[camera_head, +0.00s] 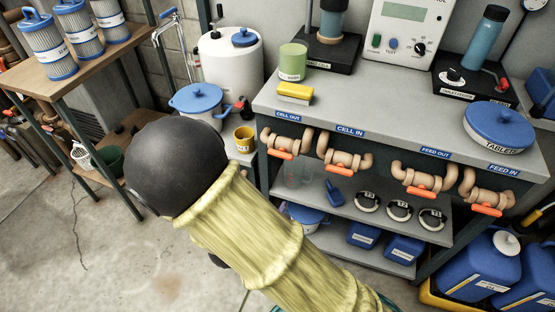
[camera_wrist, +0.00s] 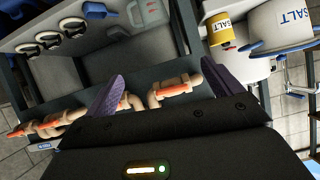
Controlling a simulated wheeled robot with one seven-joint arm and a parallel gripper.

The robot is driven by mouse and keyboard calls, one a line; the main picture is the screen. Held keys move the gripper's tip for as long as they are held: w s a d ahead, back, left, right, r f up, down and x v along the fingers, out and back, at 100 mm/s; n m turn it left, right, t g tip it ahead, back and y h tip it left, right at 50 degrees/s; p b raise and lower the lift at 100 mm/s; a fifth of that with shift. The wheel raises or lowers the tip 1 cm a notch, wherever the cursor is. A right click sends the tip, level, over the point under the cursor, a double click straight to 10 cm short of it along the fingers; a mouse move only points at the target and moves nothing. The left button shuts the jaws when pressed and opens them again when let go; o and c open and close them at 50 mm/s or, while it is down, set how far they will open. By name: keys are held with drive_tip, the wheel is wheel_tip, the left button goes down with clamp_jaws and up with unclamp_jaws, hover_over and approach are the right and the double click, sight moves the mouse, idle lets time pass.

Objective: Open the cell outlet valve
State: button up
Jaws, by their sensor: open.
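The cell outlet valve (camera_head: 281,143) is a tan pipe loop on the bench front, below the blue "CELL OUT" label (camera_head: 287,115). Its orange-red lever (camera_head: 281,154) lies roughly sideways below the valve body. In the wrist view this valve's orange lever (camera_wrist: 172,87) appears between my fingers, toward the right one. My gripper (camera_wrist: 150,72) is open, with two dark purple fingers apart and nothing held. Whether a finger touches the lever cannot be told. In the head view my gripper is hidden behind my arm.
The cell inlet valve (camera_head: 344,158), feed outlet valve (camera_head: 423,179) and feed inlet valve (camera_head: 487,194) line the same bench front to the right, with similar orange levers. The left floor is open.

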sight(279, 157)
drive_tip(key=s+a+r+t+h, duration=0.2)
drive_tip(key=s+r+t, duration=0.1)
drive_tip(key=s+t, duration=0.2)
drive_tip(key=shift+s+r, duration=0.25)
drive_tip(key=shift+r, duration=0.1)
drive_tip(key=shift+d, duration=0.1)
drive_tip(key=b+x, duration=0.1)
drive_tip(key=x, duration=1.6)
drive_tip(key=shift+w+d+r, duration=0.15)
drive_tip(key=shift+w+d, duration=0.05)
drive_tip(key=shift+c, duration=0.2)
